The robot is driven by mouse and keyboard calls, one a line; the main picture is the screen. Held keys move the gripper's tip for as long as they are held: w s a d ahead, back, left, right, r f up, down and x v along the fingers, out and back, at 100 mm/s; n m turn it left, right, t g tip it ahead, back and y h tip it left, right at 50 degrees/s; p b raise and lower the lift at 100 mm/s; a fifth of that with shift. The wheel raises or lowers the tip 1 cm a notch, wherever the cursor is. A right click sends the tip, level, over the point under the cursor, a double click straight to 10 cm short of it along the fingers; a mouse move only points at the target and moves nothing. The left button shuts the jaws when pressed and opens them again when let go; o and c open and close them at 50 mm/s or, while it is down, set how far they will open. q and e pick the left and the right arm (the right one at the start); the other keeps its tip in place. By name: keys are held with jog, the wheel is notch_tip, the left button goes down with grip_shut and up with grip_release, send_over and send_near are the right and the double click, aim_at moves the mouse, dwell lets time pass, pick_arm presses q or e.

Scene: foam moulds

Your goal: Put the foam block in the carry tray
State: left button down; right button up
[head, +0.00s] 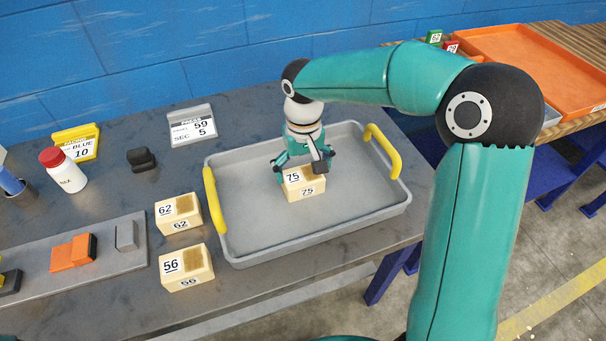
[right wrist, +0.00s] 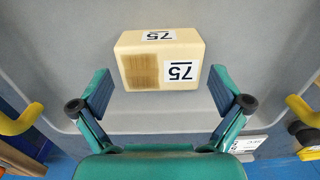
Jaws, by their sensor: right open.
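The foam block marked 75 (head: 303,184) is pale yellow with a brown patch on top. It rests on the floor of the grey carry tray (head: 240,205), which has two yellow handles. In the right wrist view the block (right wrist: 150,60) lies flat, with clear gaps to both fingers. My right gripper (head: 303,165) is open above and just behind the block in the head view; it also shows in the right wrist view (right wrist: 160,92), its fingers apart. My left gripper is not in view.
Foam blocks 62 (head: 180,226) and 56 (head: 186,281) stand left of the tray. Further left are a white bottle with a red cap (head: 65,172), a grey mould strip (head: 110,258) and a black piece (head: 141,158). An orange tray (head: 540,60) lies on the far right table.

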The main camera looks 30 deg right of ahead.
aim_at(303, 176)
notch_tip(303, 176, up, 10)
jog(key=shift+f+p, duration=0.2)
jog(key=shift+p, duration=0.25)
